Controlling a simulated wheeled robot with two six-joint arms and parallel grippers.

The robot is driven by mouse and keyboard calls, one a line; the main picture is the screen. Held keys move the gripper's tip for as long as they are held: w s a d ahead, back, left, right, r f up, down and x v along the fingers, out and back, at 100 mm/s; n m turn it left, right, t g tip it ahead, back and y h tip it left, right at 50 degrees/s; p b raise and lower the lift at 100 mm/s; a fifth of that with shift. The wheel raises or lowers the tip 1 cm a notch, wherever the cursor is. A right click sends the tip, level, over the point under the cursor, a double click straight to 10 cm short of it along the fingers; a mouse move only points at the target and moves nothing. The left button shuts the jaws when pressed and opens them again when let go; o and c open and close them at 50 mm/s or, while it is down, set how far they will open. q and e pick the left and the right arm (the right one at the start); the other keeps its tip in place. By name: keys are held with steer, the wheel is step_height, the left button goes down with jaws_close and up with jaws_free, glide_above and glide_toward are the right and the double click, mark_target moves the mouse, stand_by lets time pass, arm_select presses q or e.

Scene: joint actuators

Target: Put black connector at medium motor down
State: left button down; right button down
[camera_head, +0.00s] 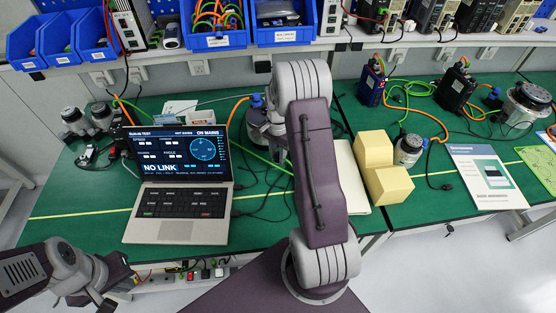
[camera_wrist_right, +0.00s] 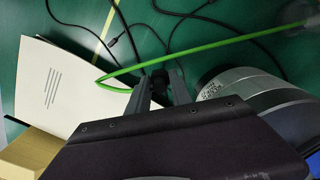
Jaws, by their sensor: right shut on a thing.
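In the right wrist view, my right gripper (camera_wrist_right: 163,88) is shut on a small black connector (camera_wrist_right: 160,82), which shows dark between the fingers. A grey cylindrical motor (camera_wrist_right: 235,83) lies just right of the fingers. It looks like the motor with a black body (camera_head: 257,124) in the head view, partly covered by my right arm; I take it as the medium motor. My right gripper is hidden behind that arm in the head view. My left gripper (camera_head: 104,300) is low at the left, off the bench front; its finger opening is unclear.
A green cable (camera_wrist_right: 160,62) and black cables cross near the fingers. A white booklet (camera_wrist_right: 65,85) lies left of them. A laptop (camera_head: 180,185) stands on the green bench, left of my right arm. Yellow blocks (camera_head: 388,185) and another motor (camera_head: 408,149) are right of it.

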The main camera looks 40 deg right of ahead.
mark_target(278, 160)
step_height(278, 160, down, 3)
steer(key=shift+f, duration=0.1)
steer(key=shift+f, duration=0.25)
steer(key=c, duration=1.1)
jaws_free()
steer(key=shift+f, duration=0.1)
steer(key=shift+c, duration=0.2)
